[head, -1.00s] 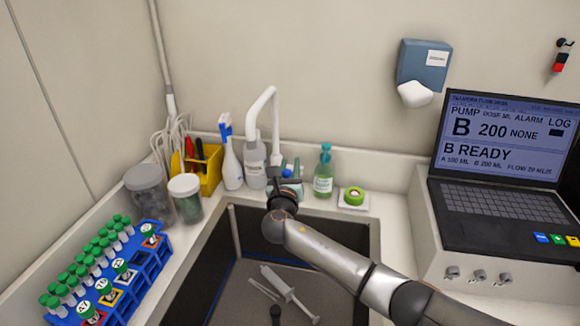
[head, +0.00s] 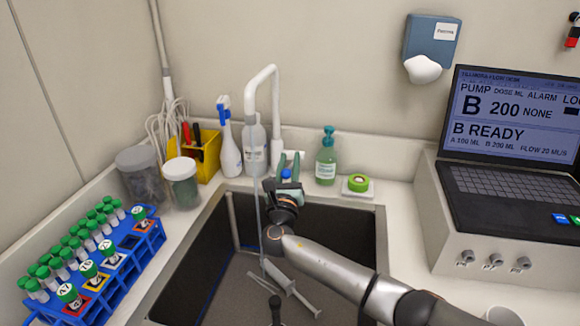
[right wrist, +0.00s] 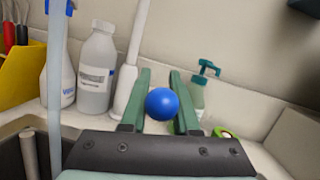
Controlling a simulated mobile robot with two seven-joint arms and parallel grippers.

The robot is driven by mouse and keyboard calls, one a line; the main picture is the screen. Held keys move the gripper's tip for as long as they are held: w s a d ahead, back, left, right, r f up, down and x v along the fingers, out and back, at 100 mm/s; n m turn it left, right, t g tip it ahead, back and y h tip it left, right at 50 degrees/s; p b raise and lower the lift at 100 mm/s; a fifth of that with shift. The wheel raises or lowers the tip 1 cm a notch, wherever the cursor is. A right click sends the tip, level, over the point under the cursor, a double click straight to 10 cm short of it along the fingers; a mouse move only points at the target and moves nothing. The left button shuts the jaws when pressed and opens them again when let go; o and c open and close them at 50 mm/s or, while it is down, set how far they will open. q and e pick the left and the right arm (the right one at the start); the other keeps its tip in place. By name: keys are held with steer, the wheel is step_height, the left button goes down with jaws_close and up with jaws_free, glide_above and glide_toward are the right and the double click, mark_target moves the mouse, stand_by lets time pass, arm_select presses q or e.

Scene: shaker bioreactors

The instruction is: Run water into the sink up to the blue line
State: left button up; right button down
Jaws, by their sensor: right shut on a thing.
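The white tap (head: 262,78) arches over the dark sink (head: 330,225). A thin stream of water (head: 258,215) runs from its spout into the sink; it also shows in the right wrist view (right wrist: 55,90). A blue line (head: 214,284) runs low along the sink's left wall. I cannot make out the water level. My right gripper (head: 287,165) is at the tap's base with its green fingers shut on the blue knob (right wrist: 162,104), which shows between the fingers in the right wrist view. My left gripper is not in view.
A syringe (head: 290,287) and a dark upright piece (head: 276,305) are in the sink. Bottles (head: 229,150), a green soap pump (head: 326,160) and a tape roll (head: 358,183) stand behind it. A blue tube rack (head: 125,268) is left, a laptop (head: 505,130) right.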

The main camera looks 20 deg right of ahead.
stand_by(0.3)
steer(key=c, duration=0.9)
jaws_free()
steer(key=shift+o, duration=0.2)
steer(key=shift+s+a+p, duration=0.15)
steer(key=shift+s+p, duration=0.1)
steer(key=shift+p, duration=0.05)
steer(key=p+v, duration=0.4)
steer(key=v, duration=0.8)
